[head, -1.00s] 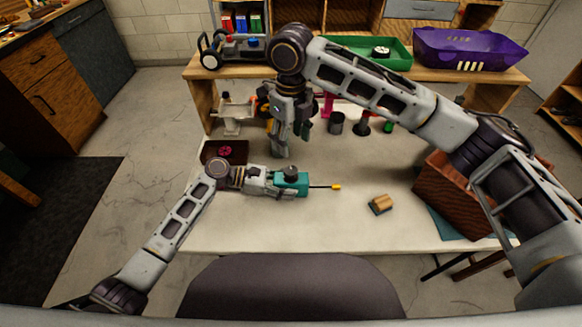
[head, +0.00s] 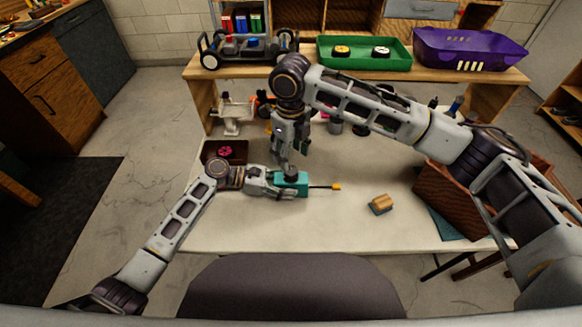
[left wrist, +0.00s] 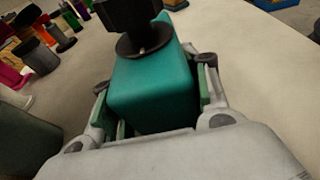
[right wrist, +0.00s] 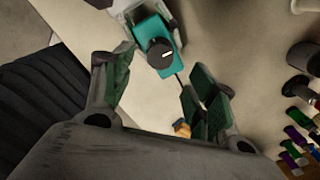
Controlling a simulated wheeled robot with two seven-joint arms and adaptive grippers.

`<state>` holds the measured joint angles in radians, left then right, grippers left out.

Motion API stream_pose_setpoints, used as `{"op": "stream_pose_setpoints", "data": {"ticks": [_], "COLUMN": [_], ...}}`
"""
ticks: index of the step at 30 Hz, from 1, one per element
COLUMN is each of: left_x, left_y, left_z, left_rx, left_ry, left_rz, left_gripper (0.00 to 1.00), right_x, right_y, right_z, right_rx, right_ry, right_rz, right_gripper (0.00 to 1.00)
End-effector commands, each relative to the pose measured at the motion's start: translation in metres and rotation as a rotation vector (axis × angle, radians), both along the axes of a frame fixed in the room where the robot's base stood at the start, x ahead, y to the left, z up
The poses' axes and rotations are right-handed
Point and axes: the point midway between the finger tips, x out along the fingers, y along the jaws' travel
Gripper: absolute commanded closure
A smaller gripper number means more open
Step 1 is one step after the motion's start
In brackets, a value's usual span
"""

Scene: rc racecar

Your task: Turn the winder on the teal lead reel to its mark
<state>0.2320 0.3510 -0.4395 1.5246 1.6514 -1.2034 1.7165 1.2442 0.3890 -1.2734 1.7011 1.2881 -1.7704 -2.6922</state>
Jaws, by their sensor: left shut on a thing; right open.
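The teal lead reel (head: 300,189) lies on the table, with a lead ending in a yellow tip (head: 337,186) pointing right. My left gripper (head: 284,188) is shut on the reel's sides; the left wrist view shows the teal body (left wrist: 152,92) between its fingers. The dark round winder (right wrist: 160,53) stands on the reel's top and carries a short white line. It also shows in the left wrist view (left wrist: 142,30). Contact with the winder cannot be told.
A wooden block (head: 381,204) lies right of the reel. A reddish-brown crate (head: 442,195) stands at the table's right. A dark tray with a pink thing (head: 225,151) is at the left. A car chassis (head: 240,48), green tray (head: 365,65) and purple basket (head: 465,62) are on the back shelf.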

Motion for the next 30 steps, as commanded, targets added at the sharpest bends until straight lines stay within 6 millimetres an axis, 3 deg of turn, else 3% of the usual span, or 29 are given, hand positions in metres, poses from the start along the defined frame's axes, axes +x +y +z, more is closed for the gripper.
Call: {"op": "stream_pose_setpoints", "data": {"ticks": [9, 15, 28, 30], "left_x": [0.0, 0.0, 0.0, 0.0], "left_y": [0.0, 0.0, 0.0, 0.0], "left_z": [-0.001, -0.001, -0.001, -0.001], "left_rx": [0.001, 0.001, 0.001, 0.001], "left_ry": [0.0, 0.0, 0.0, 0.0], "left_rz": [0.0, 0.0, 0.0, 0.0], "left_gripper": [0.75, 0.75, 0.75, 0.75], "right_x": [0.0, 0.0, 0.0, 0.0], "right_y": [-0.001, -0.001, -0.001, -0.001], "right_z": [-0.042, -0.059, -0.064, -0.064], "right_rx": [-0.001, -0.001, 0.0, 0.0], "right_ry": [0.002, 0.001, 0.0, 0.0], "right_rz": [0.0, 0.0, -0.001, -0.001], "right_gripper": [0.42, 0.42, 0.42, 0.5]}}
